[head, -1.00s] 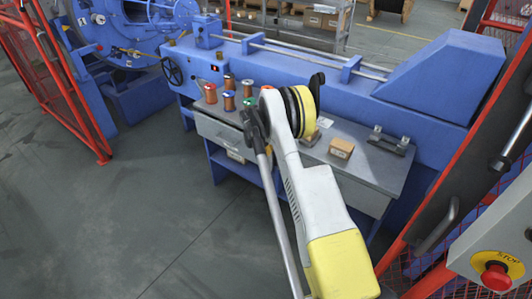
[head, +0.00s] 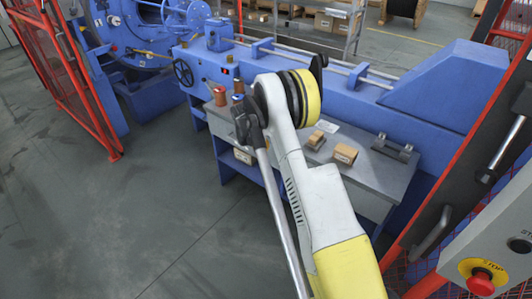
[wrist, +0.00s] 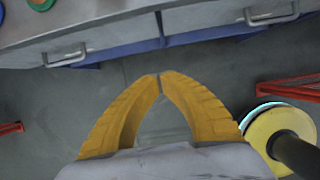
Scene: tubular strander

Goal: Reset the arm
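My arm rises through the middle of the head view, with its white and yellow links and a black-and-yellow joint over the workbench (head: 380,170). My gripper is hidden in the head view. In the wrist view my gripper (wrist: 159,80) points down over the grey floor. Its two yellow fingers curve in and their tips meet, with nothing held between them. The drawer fronts of the workbench (wrist: 130,30) lie beyond the fingertips, apart from them.
Copper-coloured spools (head: 220,97) stand on the bench's left end, partly behind my arm. Small cardboard boxes (head: 345,154) and a metal fixture (head: 392,148) lie right. The blue machine (head: 350,90) is behind. Red fencing (head: 75,85) and an emergency stop (head: 482,279) flank; left floor is clear.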

